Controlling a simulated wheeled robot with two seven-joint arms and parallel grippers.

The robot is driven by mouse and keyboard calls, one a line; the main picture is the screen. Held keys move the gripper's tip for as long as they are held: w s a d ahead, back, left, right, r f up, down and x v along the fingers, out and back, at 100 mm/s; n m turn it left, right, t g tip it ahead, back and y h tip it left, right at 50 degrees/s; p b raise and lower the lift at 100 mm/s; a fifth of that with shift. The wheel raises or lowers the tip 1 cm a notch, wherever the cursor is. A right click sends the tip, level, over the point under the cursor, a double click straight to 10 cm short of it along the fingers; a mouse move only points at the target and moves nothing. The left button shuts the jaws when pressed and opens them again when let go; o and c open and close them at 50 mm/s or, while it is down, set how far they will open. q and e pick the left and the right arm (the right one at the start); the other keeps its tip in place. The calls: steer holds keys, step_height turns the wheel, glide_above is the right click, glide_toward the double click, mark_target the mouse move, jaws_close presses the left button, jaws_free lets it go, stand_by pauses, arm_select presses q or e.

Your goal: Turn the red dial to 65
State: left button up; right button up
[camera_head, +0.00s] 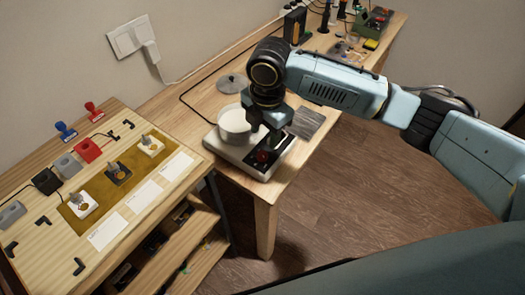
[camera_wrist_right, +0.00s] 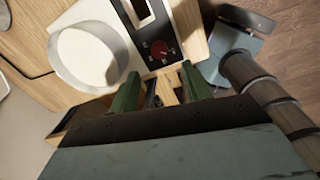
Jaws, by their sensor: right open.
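The red dial (camera_head: 262,156) sits on the black panel of a white device (camera_head: 232,155) near the front corner of the wooden table. It also shows in the right wrist view (camera_wrist_right: 159,48), with small pale marks around it that are too small to read. My right gripper (camera_head: 265,138) is above the panel, close to the dial, pointing down. In the wrist view its two green fingers (camera_wrist_right: 160,90) are apart with nothing between them, and the dial lies just beyond their tips. I cannot tell whether they touch it. My left gripper is not in view.
A white round pot (camera_head: 235,121) stands on the device right beside the gripper. A lid (camera_head: 232,83) lies behind it and a grey plate (camera_head: 306,122) to its right. A wooden bench (camera_head: 35,262) with switches and stamps is at the left. Tools stand at the table's far end.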

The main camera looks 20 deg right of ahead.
mark_target(263, 154)
steer(key=f, duration=0.3)
steer(key=f+b, duration=0.1)
steer(key=f, duration=0.2)
steer(key=shift+w+f, duration=0.2)
steer(key=shift+f, duration=0.1)
steer(key=shift+a+f, duration=0.1)
steer(key=shift+f, duration=0.55)
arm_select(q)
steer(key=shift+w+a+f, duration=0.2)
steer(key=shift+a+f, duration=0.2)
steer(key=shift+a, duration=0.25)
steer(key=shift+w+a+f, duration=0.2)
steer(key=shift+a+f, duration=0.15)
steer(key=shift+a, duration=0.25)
arm_select(e)
steer(key=shift+c, duration=0.2)
steer(key=c, duration=0.9)
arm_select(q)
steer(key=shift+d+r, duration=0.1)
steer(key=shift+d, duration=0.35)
arm_select(e)
steer(key=shift+c, duration=0.2)
